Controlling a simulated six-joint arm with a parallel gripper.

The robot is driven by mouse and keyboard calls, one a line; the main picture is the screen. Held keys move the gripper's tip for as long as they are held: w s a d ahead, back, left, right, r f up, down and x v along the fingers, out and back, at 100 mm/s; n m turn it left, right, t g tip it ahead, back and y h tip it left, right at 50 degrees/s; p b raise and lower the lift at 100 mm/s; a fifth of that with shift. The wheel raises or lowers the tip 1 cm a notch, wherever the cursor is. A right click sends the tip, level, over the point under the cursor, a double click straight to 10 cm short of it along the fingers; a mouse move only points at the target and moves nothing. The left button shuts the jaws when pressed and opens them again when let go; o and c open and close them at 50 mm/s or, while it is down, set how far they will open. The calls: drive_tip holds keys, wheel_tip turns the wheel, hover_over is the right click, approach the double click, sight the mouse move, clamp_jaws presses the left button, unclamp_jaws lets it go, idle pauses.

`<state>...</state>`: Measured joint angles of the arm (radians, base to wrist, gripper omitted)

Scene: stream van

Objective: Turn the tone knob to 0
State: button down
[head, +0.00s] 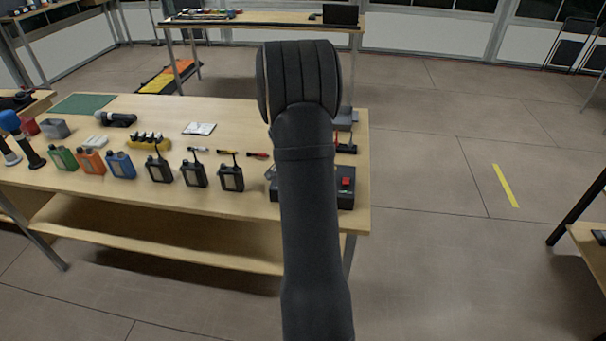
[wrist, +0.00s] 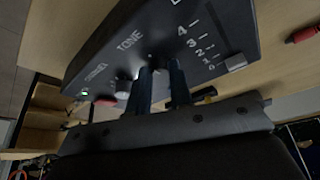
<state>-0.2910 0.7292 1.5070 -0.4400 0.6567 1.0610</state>
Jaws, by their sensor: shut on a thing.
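The dark control box (wrist: 150,35) fills the top of the wrist view, tilted in the picture, with a TONE label and a CHANNEL label. My gripper (wrist: 160,68) is at its face below the TONE label, with its fingers shut on the tone knob. The fingers hide most of the knob, and I cannot read its setting. A row of marks from 4 down to 0 shows to the right of the fingers. In the head view the box (head: 346,194) sits at the table's right end, partly behind my arm, and my gripper is hidden there.
A pale cap (wrist: 235,62) is near the 0 mark, and a green light (wrist: 85,93) glows by the CHANNEL label. A red button (head: 346,183) is on the box. Several radios (head: 160,170) stand along the wooden table (head: 230,120). Open floor lies to the right.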

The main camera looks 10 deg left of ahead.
drive_tip(key=shift+m, duration=0.4)
drive_tip(key=shift+a, duration=0.1)
drive_tip(key=c, duration=1.3)
unclamp_jaws()
drive_tip(key=v, duration=1.7)
drive_tip(key=shift+a+r, duration=0.2)
drive_tip(key=shift+r, duration=0.05)
drive_tip(key=shift+w+f, duration=0.15)
drive_tip(key=shift+w, duration=0.05)
drive_tip(key=x, duration=1.7)
drive_tip(key=shift+s+d+f, duration=0.1)
drive_tip(key=shift+s+d, duration=0.1)
drive_tip(key=shift+d, duration=0.05)
